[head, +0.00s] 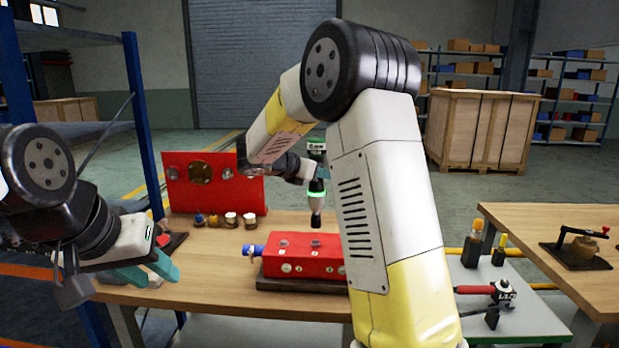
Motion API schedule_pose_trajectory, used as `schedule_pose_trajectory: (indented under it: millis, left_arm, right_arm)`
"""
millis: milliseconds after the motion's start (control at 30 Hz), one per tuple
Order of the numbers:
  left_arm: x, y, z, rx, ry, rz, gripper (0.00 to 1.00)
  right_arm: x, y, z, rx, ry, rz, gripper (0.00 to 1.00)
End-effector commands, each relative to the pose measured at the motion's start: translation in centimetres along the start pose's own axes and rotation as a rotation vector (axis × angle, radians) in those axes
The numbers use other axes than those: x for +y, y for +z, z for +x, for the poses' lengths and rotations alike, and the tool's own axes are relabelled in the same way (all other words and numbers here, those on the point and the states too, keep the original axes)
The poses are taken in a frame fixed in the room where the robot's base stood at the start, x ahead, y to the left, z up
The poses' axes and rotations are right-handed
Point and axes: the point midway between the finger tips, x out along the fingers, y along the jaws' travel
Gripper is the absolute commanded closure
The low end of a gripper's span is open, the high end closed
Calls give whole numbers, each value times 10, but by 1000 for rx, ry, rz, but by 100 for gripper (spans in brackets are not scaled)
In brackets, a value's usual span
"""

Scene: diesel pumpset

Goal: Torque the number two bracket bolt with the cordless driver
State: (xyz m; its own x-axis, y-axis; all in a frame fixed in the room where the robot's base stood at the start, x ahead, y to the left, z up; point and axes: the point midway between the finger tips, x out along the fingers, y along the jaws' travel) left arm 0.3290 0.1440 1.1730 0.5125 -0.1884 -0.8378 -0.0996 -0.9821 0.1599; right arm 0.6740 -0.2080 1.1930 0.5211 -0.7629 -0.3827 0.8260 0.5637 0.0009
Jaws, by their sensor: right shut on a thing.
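The cordless driver (317,188), dark with green bands, is held upright in my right gripper (306,172). Its lower end points down above the red block (300,258), apart from it. The block lies on a dark base on the wooden table and has several round fittings on its top and front. I cannot tell which is the number two bracket bolt. My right arm hides the block's right end. My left gripper (150,275), with teal fingers, is open and empty over the table's left end.
A red upright panel (214,188) stands at the table's back, with several small fittings (231,220) before it. A grey side table (530,315) holds a red-handled tool (490,290). Blue shelving posts (140,120) stand at left.

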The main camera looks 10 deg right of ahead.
Motion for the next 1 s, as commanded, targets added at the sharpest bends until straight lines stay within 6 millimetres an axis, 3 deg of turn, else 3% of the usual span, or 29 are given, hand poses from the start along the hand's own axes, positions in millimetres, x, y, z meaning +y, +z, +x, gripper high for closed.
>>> schedule_pose_trajectory:
  millis: [367, 1000]
  left_arm:
    - [0, 0, 0, 0, 0, 0, 64]
    - [0, 0, 0, 0, 0, 0, 64]
  right_arm:
    - [0, 0, 0, -2, 0, 2, 100]
    - [0, -40, 17, -2, -1, 1, 100]
